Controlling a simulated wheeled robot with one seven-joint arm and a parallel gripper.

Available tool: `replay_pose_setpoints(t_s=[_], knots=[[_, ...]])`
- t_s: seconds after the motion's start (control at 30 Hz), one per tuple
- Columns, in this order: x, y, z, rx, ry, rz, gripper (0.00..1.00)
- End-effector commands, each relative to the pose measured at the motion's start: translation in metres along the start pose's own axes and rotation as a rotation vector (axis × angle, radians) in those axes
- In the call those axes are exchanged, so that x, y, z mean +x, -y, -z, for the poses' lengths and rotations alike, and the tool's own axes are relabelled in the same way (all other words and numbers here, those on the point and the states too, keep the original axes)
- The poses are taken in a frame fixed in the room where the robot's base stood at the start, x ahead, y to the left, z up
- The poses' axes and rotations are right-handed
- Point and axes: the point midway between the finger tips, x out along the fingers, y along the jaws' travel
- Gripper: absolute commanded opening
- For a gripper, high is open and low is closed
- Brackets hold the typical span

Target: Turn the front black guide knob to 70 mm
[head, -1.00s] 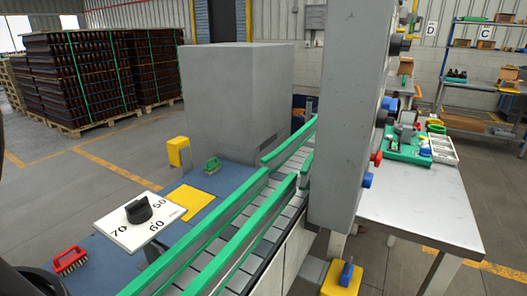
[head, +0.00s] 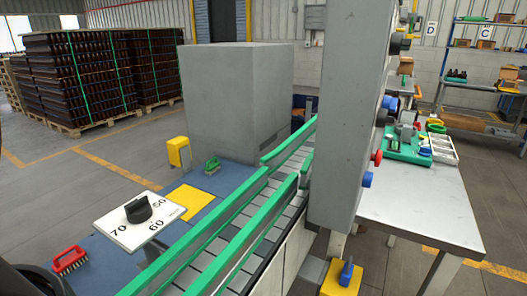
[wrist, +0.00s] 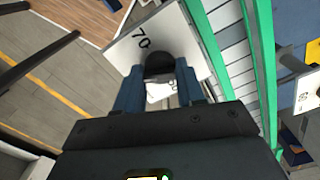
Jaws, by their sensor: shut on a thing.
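In the wrist view, my gripper (wrist: 159,84) has its two blue fingers on either side of a black knob (wrist: 159,62) and is shut on it. The knob stands on a white dial plate (wrist: 122,50) with "70" printed beyond it. Another number near the fingers is mostly hidden, and I cannot read the knob's pointer. In the head view, a black knob (head: 138,208) sits on a white plate (head: 115,226) marked 50, 60 and 70, with no gripper on it. My gripper does not show in the head view.
Green guide rails (head: 225,240) run along the conveyor (head: 245,238) beside the plate. A second white plate (wrist: 307,92) lies at the right edge of the wrist view. A red brush (head: 70,260) and a grey control box (head: 345,110) stand nearby.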

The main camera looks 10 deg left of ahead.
Motion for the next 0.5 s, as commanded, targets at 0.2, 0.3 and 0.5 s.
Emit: replay_pose_setpoints(t_s=[0.2,0.3,0.5], knots=[[0.0004,0.0004,0.0003,0.204,-0.002,0.002,0.08],[0.0004,0.0004,0.0003,0.299,-0.001,0.002,0.08],[0.0005,0.0006,0.0001,0.488,0.0,0.002,0.08]])
